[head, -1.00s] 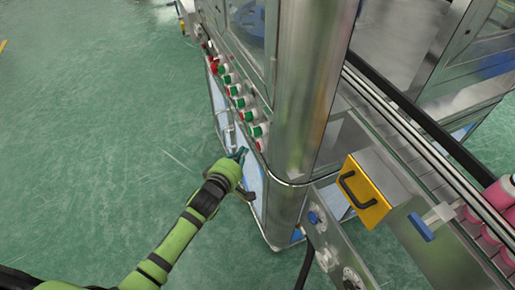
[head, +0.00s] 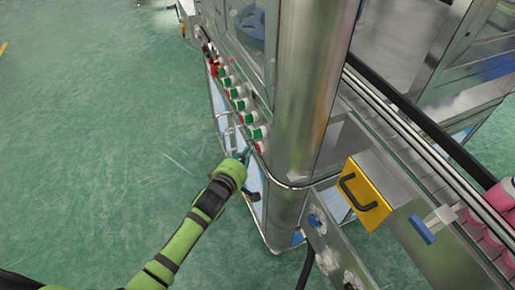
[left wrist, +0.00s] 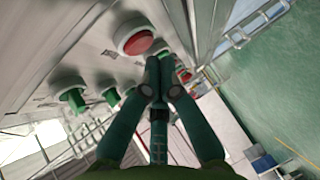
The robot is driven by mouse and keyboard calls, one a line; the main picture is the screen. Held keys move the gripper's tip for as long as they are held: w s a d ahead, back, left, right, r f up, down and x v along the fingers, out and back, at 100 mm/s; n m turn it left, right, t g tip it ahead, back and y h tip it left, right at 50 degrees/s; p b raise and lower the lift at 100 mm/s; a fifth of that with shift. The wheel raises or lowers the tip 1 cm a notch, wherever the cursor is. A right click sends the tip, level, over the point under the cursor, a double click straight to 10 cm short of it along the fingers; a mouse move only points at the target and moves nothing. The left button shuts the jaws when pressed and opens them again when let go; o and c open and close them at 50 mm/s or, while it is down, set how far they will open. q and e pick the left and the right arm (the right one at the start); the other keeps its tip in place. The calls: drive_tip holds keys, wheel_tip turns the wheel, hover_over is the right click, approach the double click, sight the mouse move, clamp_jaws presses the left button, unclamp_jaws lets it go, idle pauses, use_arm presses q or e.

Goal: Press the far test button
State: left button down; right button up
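A row of buttons and switches runs along the sloping panel of the steel machine. Green switches (head: 238,104) sit in white collars, with red parts beside them. A red button (head: 260,147) is at the near end of the row. My left gripper (head: 245,154) is beside this near end, its fingers pointing at the panel. In the left wrist view its dark green fingers (left wrist: 158,72) meet at the tips with nothing between them. A red button with a pale ring (left wrist: 133,38) is just left of the tips; contact is unclear. I cannot tell which button is the far test button. My right gripper is not in view.
A steel column (head: 305,90) stands right of the button row. A yellow plate with a black handle (head: 364,194) and a conveyor with pink cans (head: 498,198) lie to the right. The green floor (head: 100,120) at left is clear.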

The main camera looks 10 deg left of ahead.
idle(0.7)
use_arm(q)
drive_tip(key=shift+w+d, duration=0.25)
drive_tip(key=shift+d, duration=0.1)
drive_tip(key=shift+w+d, duration=0.2)
drive_tip(key=shift+d, duration=0.15)
idle(0.8)
drive_tip(key=shift+s+a+p, duration=0.45)
drive_tip(key=shift+a, duration=0.2)
drive_tip(key=s+a+p, duration=0.1)
drive_tip(key=a, duration=0.1)
drive_tip(key=s+a+p, duration=0.1)
drive_tip(key=s+a, duration=0.1)
drive_tip(key=shift+a, duration=0.1)
idle(0.3)
